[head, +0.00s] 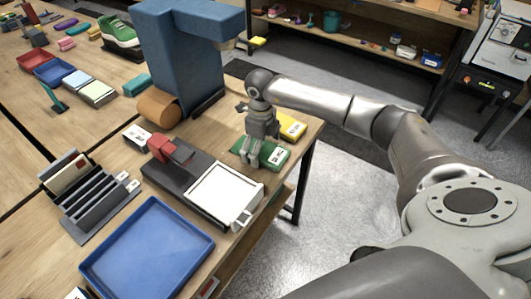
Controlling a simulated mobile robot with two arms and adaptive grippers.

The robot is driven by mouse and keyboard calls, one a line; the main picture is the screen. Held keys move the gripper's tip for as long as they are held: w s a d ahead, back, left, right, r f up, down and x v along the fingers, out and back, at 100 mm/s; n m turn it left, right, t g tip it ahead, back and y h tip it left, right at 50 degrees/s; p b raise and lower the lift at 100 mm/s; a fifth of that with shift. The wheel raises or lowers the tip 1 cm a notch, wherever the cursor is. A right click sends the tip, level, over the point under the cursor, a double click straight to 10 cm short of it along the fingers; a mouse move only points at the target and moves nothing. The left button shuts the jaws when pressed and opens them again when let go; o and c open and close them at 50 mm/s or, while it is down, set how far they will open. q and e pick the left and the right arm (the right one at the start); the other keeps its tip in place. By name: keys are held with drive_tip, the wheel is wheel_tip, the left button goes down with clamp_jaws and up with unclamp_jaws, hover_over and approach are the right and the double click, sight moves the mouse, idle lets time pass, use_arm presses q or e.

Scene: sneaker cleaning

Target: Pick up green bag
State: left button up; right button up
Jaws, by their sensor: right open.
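The green bag (271,155) lies near the right edge of the wooden table, with a white label on its right part. My right gripper (252,150) points down over the left part of the green bag. Its fingers are open and overlap the bag in this view. I cannot tell whether they touch it. A yellow bag (292,127) lies just behind the green one, partly covered by my gripper. My left gripper is not in view.
A tall blue machine (178,60) stands behind and left of my right gripper. A grey device with a white plate (225,190) lies just in front of the green bag. A blue tray (148,250) and a slotted rack (92,200) are farther left. The table edge is close on the right.

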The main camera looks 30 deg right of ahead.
drive_tip(key=shift+f, duration=0.2)
idle(0.3)
drive_tip(key=c, duration=1.1)
drive_tip(key=shift+r, duration=0.1)
